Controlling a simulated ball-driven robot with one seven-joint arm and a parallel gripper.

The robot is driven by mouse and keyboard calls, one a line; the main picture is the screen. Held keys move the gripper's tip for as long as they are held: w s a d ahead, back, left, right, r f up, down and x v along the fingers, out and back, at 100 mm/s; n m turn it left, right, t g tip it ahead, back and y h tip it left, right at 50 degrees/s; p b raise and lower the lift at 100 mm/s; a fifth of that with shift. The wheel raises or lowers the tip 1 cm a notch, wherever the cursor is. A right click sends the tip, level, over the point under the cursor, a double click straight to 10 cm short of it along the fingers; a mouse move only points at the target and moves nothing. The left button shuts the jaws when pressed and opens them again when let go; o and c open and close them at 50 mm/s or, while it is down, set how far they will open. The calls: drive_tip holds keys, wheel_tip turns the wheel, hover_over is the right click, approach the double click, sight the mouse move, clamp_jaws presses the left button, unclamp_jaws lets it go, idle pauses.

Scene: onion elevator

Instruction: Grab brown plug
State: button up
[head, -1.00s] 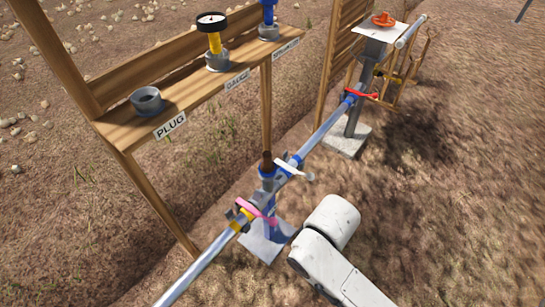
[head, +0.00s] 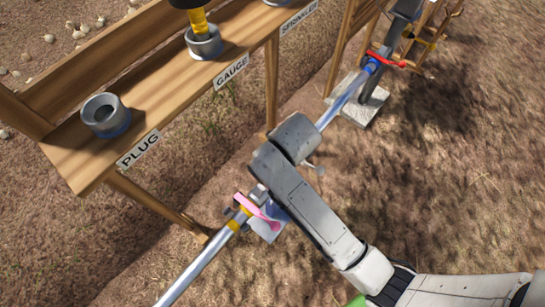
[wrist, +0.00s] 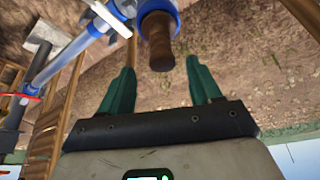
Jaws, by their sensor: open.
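The brown plug (wrist: 158,42) shows in the wrist view as a brown cylinder in a blue collar (wrist: 160,8) on the pipe fitting. In the head view my arm hides it. My gripper (wrist: 164,82) has two green fingers, apart, with nothing between them at their bases.
A wooden shelf (head: 180,75) holds an empty grey socket (head: 106,114) labelled PLUG and a gauge socket (head: 204,42). The pipe (head: 205,262) runs diagonally below it, with pink (head: 257,211) and red (head: 385,61) handles. Bare ground lies at the right.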

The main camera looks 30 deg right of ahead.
drive_tip(key=shift+x, duration=2.95)
drive_tip(key=shift+a, duration=0.2)
drive_tip(key=shift+c, duration=0.3)
drive_tip(key=c, duration=1.1)
drive_tip(key=shift+r, duration=0.1)
